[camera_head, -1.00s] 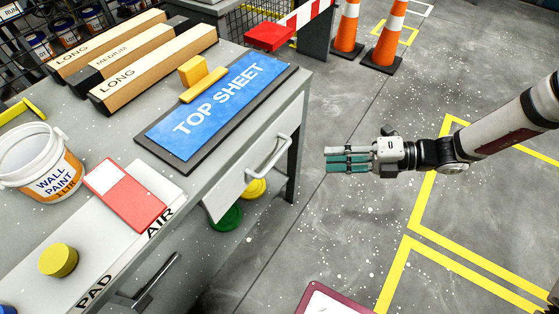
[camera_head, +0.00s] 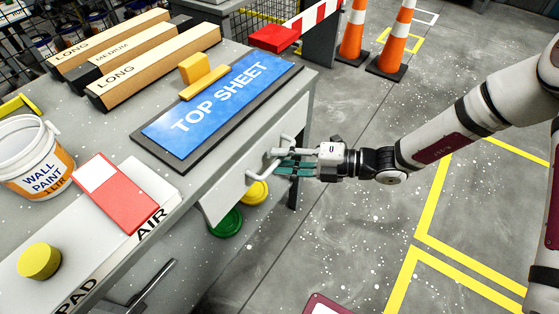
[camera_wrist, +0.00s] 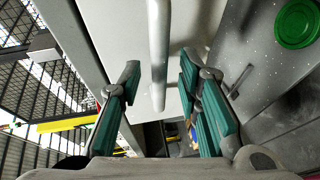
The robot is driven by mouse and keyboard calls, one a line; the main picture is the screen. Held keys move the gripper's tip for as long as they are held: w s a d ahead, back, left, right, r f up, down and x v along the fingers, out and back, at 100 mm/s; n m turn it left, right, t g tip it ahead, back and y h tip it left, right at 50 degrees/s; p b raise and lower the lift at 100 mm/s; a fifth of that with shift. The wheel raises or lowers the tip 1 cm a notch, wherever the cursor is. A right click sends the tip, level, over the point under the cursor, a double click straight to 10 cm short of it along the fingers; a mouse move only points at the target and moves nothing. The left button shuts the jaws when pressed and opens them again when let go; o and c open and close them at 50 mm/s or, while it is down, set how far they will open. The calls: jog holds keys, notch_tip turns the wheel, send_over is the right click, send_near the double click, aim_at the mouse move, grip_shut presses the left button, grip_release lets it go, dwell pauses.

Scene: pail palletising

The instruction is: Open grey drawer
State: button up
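The grey drawer (camera_head: 222,201) has a pale front under the right side of the workbench, with a light bar handle (camera_head: 251,179). The drawer looks closed. My gripper (camera_head: 283,163) reaches in from the right, at the handle. In the wrist view, the teal fingers of my gripper (camera_wrist: 157,85) are spread apart. The handle (camera_wrist: 158,45) runs between them, with a gap on both sides, in front of the pale drawer front (camera_wrist: 115,30). I see no finger touching the handle.
A blue TOP SHEET board (camera_head: 217,105) lies on the workbench above the drawer. A green lid (camera_head: 226,221) and a yellow lid (camera_head: 255,192) show below. A dark handle (camera_head: 150,283) sits lower left. Traffic cones (camera_head: 395,45) stand behind; the floor at right is clear.

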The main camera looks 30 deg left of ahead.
jog(key=shift+s+a+f, duration=0.1)
jog(key=shift+s+a, duration=0.1)
jog(key=shift+a, duration=0.35)
grip_shut()
jog(key=shift+d, duration=0.1)
jog(key=s+d+p, duration=0.2)
jog(key=d+p, duration=0.5)
jog(key=d, duration=1.9)
jog(key=shift+d+p, duration=0.15)
jog(key=shift+p, duration=0.15)
grip_release()
